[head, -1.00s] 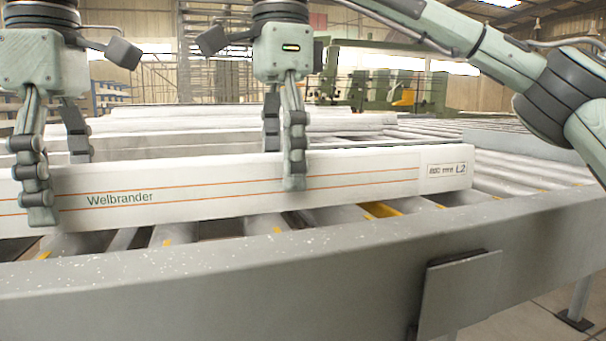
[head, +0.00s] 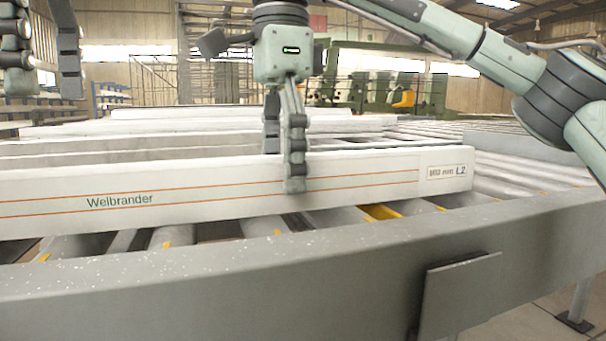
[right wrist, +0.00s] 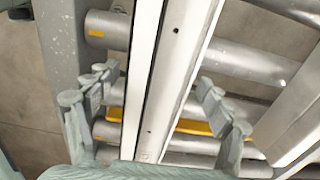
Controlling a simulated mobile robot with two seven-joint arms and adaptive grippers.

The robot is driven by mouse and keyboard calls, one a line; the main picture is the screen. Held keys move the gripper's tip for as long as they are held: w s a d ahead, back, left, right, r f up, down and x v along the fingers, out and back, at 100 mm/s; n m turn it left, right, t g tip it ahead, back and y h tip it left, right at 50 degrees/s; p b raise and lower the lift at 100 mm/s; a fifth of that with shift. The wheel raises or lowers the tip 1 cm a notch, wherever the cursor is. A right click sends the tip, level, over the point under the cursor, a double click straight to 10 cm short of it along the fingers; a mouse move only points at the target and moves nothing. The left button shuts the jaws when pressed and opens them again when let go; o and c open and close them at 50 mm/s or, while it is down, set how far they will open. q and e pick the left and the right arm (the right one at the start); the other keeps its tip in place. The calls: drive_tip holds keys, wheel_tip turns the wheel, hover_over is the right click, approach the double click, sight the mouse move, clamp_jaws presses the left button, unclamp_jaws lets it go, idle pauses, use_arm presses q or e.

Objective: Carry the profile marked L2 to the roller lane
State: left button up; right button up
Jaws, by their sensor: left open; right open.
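The profile marked L2 (head: 230,187) is a long white beam with orange lines, the word "Welbrander" and an L2 label at its right end. It lies across rollers behind the grey front rail, and its left end is out of view. My right gripper (head: 283,165) straddles it right of its middle, one finger in front and one behind. In the right wrist view the open fingers (right wrist: 155,85) stand on either side of the profile (right wrist: 138,85) with gaps. My left gripper (head: 42,80) is open and empty, raised above and behind the profile's left part.
The grey front rail (head: 220,280) runs along the near side, with a dark plate (head: 458,290) on it. Grey rollers (head: 520,170) stretch off to the right. Other long pale beams (head: 220,137) lie behind the profile. Green machinery (head: 365,85) stands further back.

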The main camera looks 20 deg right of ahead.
wheel_tip(320, 180, up, 12)
idle(0.6)
